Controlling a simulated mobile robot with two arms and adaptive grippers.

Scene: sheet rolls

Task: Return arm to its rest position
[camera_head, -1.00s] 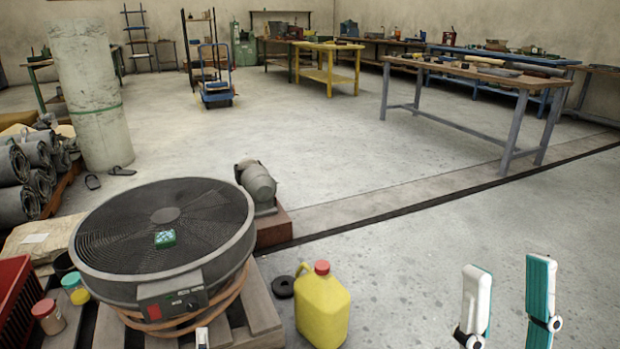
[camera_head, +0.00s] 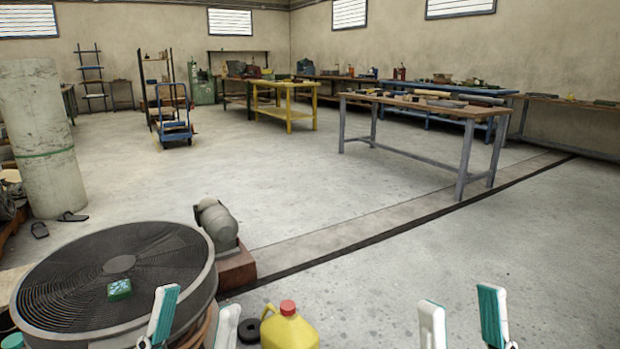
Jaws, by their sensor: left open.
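My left gripper (camera_head: 198,300) is at the bottom left of the head view, in front of the right rim of the big round fan (camera_head: 100,262). Its two white and teal fingers stand apart, pointing up, with nothing held between them. My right gripper (camera_head: 461,299) is at the bottom right, above bare floor. Its fingers also stand apart and it is empty. Both arms behind the fingers are cut off by the lower edge. A small green block (camera_head: 119,289) lies on the fan's grille.
A yellow jug (camera_head: 290,330) with a red cap stands on the floor between my grippers. A grey motor (camera_head: 217,226) sits beyond the fan. A wooden-topped table (camera_head: 420,100), a yellow table (camera_head: 290,86) and a blue cart (camera_head: 175,130) stand farther off. The middle floor is clear.

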